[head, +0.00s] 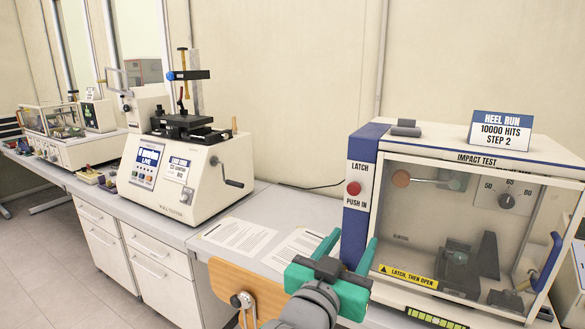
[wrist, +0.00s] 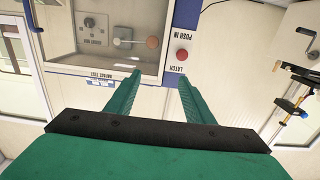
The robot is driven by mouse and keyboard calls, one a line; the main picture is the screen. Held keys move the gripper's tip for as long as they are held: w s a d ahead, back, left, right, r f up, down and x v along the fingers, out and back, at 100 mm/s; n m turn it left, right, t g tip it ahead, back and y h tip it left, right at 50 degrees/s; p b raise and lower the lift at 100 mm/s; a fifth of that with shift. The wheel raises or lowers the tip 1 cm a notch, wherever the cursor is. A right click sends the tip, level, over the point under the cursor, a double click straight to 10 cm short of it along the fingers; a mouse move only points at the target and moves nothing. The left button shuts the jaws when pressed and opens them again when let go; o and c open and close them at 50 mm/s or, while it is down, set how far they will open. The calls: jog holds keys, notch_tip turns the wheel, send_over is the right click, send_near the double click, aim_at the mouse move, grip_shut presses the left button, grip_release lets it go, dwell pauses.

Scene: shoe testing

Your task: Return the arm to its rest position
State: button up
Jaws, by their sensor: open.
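My gripper (head: 350,250) has green fingers and is open and empty. In the head view it stands in front of the left part of the impact test machine (head: 450,160), near its blue latch column (head: 360,190). The red latch button (head: 354,188) is above and behind the fingers. In the wrist view, which is upside down, the fingers of my gripper (wrist: 158,82) are spread apart, with the red button (wrist: 182,54) beyond them. The machine's clear door looks closed, with a blue handle (head: 548,262) at the right.
A white tester (head: 190,165) with a crank stands to the left on the long bench. Printed sheets (head: 240,235) lie on the bench between the machines. An orange-brown chair back (head: 245,290) is left of my arm. A sign (head: 500,130) stands on the impact machine.

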jog(key=s+a+f+n+y, duration=0.2)
jog(key=s+f, duration=0.1)
jog(key=f, duration=0.7)
jog(key=s+a+f+n+y, duration=0.2)
jog(key=s+a+f+n, duration=0.1)
jog(key=f, duration=0.8)
jog(key=s+a+f+n+y, duration=0.2)
jog(key=s+f, duration=0.1)
jog(key=f, duration=0.7)
jog(key=s+a+f+y, duration=0.2)
jog(key=s+a+f, duration=0.1)
jog(key=s+f, duration=0.8)
jog(key=s+a+m, duration=0.1)
jog(key=s, duration=1.7)
jog(key=shift+s+r+y, duration=0.2)
jog(key=shift+r+y, duration=0.15)
jog(key=shift+y, duration=0.05)
jog(key=shift+w+a, duration=0.1)
jog(key=shift+c, duration=0.6)
